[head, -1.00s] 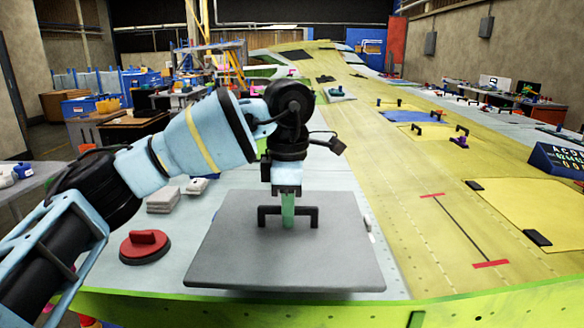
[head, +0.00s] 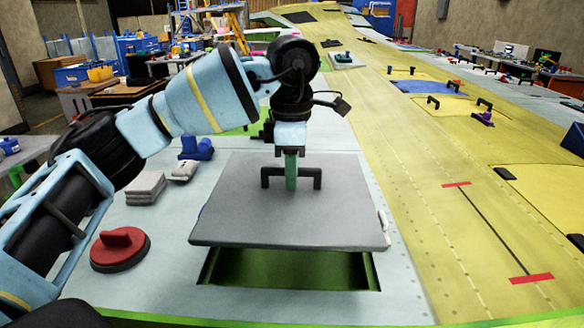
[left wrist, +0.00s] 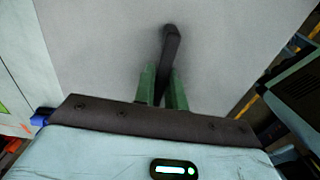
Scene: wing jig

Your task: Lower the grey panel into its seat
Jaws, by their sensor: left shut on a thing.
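The grey panel (head: 285,215) is a flat square plate with a black bar handle (head: 312,178) on top. It hangs above a green-walled rectangular opening (head: 290,270) in the pale wing surface, whose near part shows below the panel's front edge. The panel hides the rest of the opening. My left gripper (head: 291,180) is shut on the handle with its green fingers. In the left wrist view the green fingers (left wrist: 163,85) close around the dark handle (left wrist: 171,45), with the panel (left wrist: 105,45) behind. My right gripper is not in view.
A red suction-cup-like disc (head: 120,248) sits left of the opening. Pale stacked blocks (head: 146,187) and a blue object (head: 196,147) lie behind it. A black line with red end bars (head: 490,230) marks the yellow surface at right.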

